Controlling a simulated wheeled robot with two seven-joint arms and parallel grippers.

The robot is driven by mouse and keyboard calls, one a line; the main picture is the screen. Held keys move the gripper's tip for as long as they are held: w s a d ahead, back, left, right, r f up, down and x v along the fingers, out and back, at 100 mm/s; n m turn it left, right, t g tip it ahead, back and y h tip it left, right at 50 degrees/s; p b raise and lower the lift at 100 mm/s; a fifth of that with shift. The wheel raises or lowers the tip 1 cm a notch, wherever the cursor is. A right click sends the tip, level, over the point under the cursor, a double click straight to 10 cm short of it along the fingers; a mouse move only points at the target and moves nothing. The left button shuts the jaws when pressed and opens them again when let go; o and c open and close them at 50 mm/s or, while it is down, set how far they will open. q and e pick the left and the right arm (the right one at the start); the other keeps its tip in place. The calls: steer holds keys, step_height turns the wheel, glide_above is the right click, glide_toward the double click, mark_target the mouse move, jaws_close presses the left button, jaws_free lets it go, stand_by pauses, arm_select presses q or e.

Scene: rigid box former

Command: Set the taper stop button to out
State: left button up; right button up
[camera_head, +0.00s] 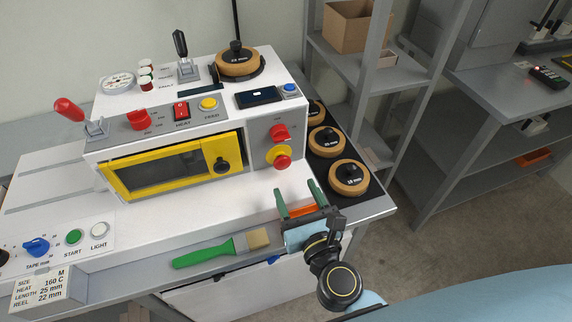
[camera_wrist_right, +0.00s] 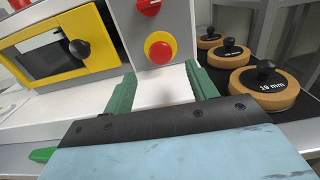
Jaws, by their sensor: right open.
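The taper stop button (camera_head: 282,162) appears to be the red mushroom button on a yellow collar, low on the right of the machine's front panel. It also shows in the right wrist view (camera_wrist_right: 160,51), just beyond the fingertips. I cannot tell whether it is pressed in or out. My right gripper (camera_head: 298,188) is open and empty, in front of the panel and a little below the button, apart from it. Its green fingers also show in the right wrist view (camera_wrist_right: 161,76), spread to either side below the button. My left gripper is not in view.
A red knob (camera_head: 279,132) sits directly above the button. A yellow-framed door (camera_head: 112,178) with a black knob is to its left. Wooden reels (camera_head: 348,178) stand on a dark tray at right. A green-handled brush (camera_head: 205,253) lies along the bench front.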

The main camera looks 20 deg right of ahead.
mark_target(284, 165)
steer(key=w, duration=0.6)
steer(key=shift+a+p, duration=0.1)
steer(key=shift+p, duration=0.25)
steer(key=shift+w, duration=0.55)
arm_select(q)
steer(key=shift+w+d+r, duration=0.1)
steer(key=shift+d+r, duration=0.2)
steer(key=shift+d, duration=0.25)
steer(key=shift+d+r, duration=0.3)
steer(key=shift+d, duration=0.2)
